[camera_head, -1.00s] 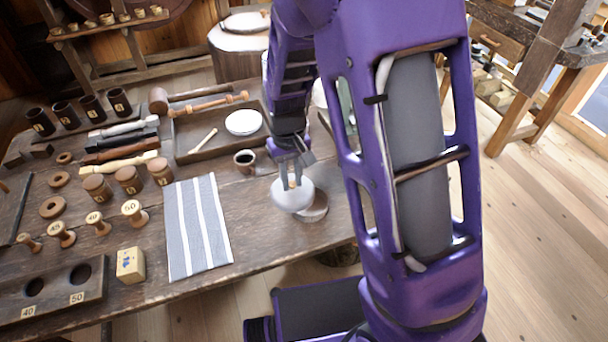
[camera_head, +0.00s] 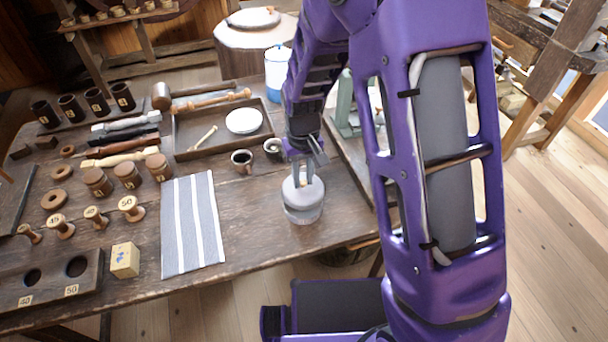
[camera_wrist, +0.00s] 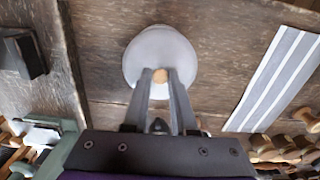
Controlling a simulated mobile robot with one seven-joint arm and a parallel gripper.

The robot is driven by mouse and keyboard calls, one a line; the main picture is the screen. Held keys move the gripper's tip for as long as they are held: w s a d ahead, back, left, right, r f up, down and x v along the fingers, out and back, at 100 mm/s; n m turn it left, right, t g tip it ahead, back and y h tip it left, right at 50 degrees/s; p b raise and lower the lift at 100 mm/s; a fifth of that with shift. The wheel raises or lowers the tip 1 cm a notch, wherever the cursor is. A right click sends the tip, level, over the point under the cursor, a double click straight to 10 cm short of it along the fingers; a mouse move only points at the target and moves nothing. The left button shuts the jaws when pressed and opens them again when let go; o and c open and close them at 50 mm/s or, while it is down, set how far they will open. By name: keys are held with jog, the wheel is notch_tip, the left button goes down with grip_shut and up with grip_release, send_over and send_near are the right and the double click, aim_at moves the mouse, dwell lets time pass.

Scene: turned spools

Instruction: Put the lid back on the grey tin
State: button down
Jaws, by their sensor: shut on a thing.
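The grey tin (camera_head: 304,214) stands on the wooden table near its front edge, below my gripper. The light grey lid (camera_head: 300,190) sits over the tin's mouth and looks about level; whether it is fully seated cannot be told. My gripper (camera_head: 302,181) is shut on the lid's small wooden knob from above. In the wrist view the round lid (camera_wrist: 150,50) hides the tin beneath it, and my fingertips (camera_wrist: 160,78) pinch the wooden knob (camera_wrist: 160,75).
A striped cloth (camera_head: 193,225) lies left of the tin. A yellowish block (camera_head: 125,260) and several spools are further left. Bare table lies between cloth and tin.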

jog(key=shift+f+b, duration=1.65)
jog(key=shift+f, duration=0.95)
jog(key=shift+f, duration=0.15)
jog(key=shift+c, duration=0.8)
grip_release()
jog(key=shift+r+p, duration=2.4)
jog(key=shift+r, duration=1.1)
